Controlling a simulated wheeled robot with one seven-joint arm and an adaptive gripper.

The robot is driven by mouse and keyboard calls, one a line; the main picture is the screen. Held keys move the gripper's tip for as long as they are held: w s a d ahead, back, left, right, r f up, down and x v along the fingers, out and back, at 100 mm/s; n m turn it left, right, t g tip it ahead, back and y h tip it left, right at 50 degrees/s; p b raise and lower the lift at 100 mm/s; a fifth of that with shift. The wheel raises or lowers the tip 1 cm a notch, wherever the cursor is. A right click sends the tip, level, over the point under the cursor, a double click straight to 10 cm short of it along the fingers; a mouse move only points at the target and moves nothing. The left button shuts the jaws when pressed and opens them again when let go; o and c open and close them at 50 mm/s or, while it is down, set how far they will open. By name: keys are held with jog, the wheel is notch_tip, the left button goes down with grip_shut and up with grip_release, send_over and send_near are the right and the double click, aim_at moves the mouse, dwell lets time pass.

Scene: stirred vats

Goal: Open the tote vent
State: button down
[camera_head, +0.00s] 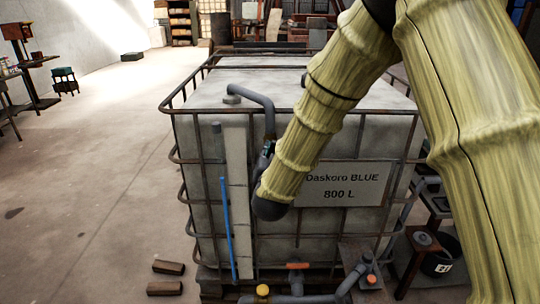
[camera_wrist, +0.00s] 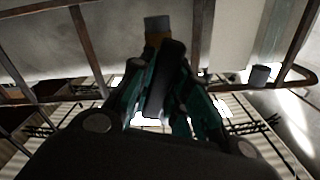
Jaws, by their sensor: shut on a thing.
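The tote (camera_head: 210,180) is a pale tank in a rusty cage, with a sign (camera_head: 343,185) reading "Daskoro BLUE 800 L". A grey bent pipe (camera_head: 262,98), apparently the vent line, runs from a cap on the tote's top and down its front. My gripper (camera_head: 266,150) is at the pipe's lower end, mostly hidden by my wrist. In the wrist view, my gripper (camera_wrist: 160,62) is shut on a dark handle-like piece (camera_wrist: 166,72). A grey pipe end (camera_wrist: 157,23) with an orange-brown band (camera_wrist: 156,39) is just beyond it. The handle's angle is unclear.
A blue-filled tube (camera_head: 228,225) stands left of the pipe. Below the tote are orange valve handles (camera_head: 297,266) and a yellow knob (camera_head: 262,290). A black bucket (camera_head: 437,263) stands at right.

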jog(key=shift+f+n, duration=0.1)
jog(key=shift+n, duration=2)
jog(key=c, duration=1.3)
grip_release()
jog(key=shift+c, duration=0.2)
jog(key=shift+s, duration=0.1)
jog(key=s, duration=0.7)
jog(key=shift+s, duration=0.2)
